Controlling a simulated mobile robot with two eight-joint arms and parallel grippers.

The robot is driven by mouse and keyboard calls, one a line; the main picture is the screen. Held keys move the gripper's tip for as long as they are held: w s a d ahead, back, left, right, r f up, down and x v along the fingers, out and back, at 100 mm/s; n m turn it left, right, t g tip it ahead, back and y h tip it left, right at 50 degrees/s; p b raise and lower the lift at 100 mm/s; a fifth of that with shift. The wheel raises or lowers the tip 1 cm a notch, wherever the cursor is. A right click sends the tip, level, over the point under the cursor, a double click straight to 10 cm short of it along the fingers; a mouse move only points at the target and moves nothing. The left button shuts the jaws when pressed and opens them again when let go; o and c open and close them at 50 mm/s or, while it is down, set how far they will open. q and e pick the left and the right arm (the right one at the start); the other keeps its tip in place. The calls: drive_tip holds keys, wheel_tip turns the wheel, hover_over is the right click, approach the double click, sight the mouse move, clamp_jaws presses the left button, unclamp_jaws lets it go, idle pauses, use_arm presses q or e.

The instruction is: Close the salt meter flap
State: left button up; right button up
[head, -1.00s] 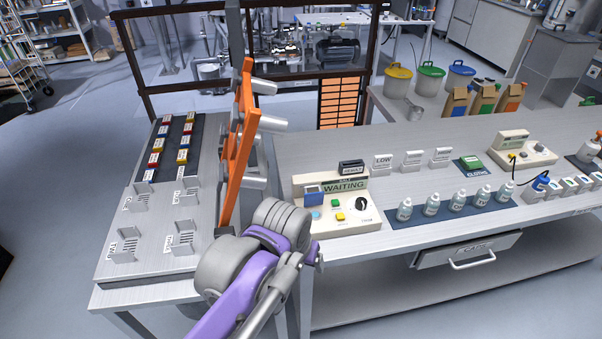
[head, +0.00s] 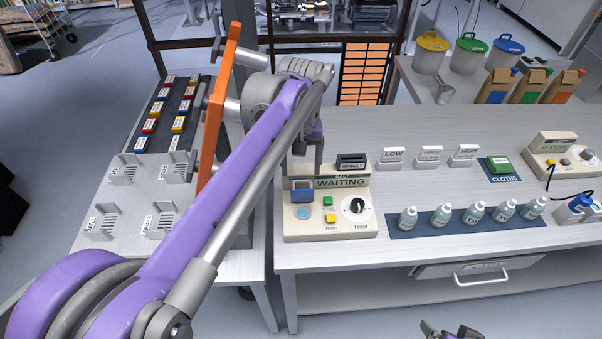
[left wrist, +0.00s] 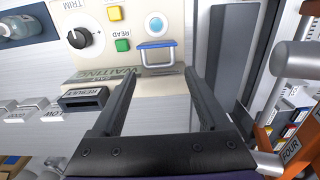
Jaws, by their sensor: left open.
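The salt meter (head: 340,228) is a beige box with a WAITING display, buttons and a black dial, near the bench's left end. Its blue-edged flap (head: 303,190) sits at the box's left part and looks raised; its exact angle is hard to tell. The flap also shows in the left wrist view (left wrist: 156,54), just beyond my fingertips. My left gripper (head: 309,150) is open and empty, above and behind the meter, apart from the flap. In the left wrist view its two fingers (left wrist: 160,75) point towards the flap. My right gripper (head: 450,331) only peeks in at the bottom edge.
A dark RESULT block (head: 352,162) stands behind the meter, with label cards (head: 392,156) to its right. Bottles on a blue mat (head: 398,226) stand right of the meter. An orange rack panel (head: 218,110) rises to the left, close to my left arm.

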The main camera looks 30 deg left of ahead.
sight(302, 180)
use_arm(q)
drive_tip(key=shift+w+f, duration=0.1)
drive_tip(key=shift+f, duration=1.5)
